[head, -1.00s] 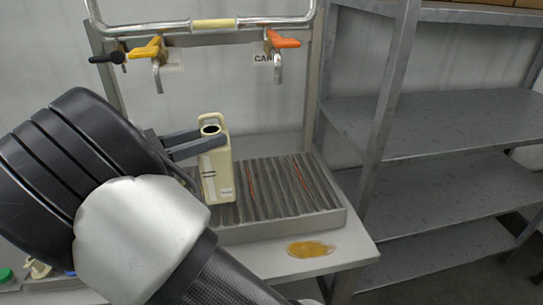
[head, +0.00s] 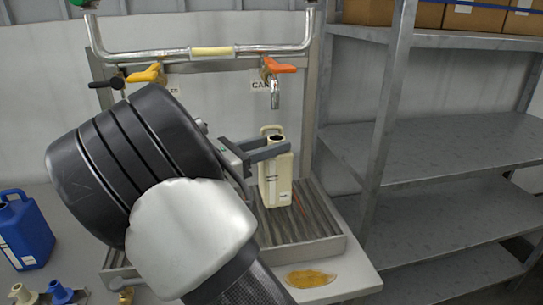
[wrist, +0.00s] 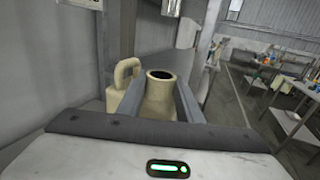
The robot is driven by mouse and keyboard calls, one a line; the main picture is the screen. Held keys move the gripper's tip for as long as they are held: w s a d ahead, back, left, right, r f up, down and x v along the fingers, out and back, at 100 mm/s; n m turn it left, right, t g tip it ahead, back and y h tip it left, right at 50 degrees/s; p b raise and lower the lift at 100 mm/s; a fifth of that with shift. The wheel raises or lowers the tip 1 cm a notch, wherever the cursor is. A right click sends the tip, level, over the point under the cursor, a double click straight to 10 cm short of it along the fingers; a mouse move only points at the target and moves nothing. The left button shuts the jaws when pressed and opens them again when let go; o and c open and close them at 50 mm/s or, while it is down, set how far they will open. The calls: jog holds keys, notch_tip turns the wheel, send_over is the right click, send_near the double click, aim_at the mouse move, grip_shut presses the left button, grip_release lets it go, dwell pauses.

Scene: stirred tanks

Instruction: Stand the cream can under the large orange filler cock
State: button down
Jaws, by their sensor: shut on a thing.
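The cream can (head: 275,182) stands upright over the ribbed drip tray, with its handle to the left and its open mouth on top. My gripper (head: 268,150) is shut on the upper part of the can. In the wrist view the can's neck (wrist: 161,90) shows between the two fingers. The large orange filler cock (head: 279,66) hangs on the rail, and its spout (head: 275,95) points down above the can's mouth, with a gap between. I cannot tell whether the can's base touches the tray.
The drip tray (head: 318,243) sits on a bench with a yellow puddle (head: 311,279) in front. A yellow cock (head: 146,74) and a black-handled cock (head: 106,84) are to the left. A blue can (head: 25,235) stands far left. Grey shelves (head: 430,145) fill the right.

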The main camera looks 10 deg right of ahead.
jog(key=shift+a+f, duration=0.2)
jog(key=shift+f, duration=1.25)
jog(key=c, duration=1.3)
grip_release()
jog(key=shift+o, duration=0.2)
jog(key=shift+r, duration=0.2)
jog(key=p+v, duration=0.1)
jog(key=v, duration=1.1)
jog(key=shift+f, duration=0.1)
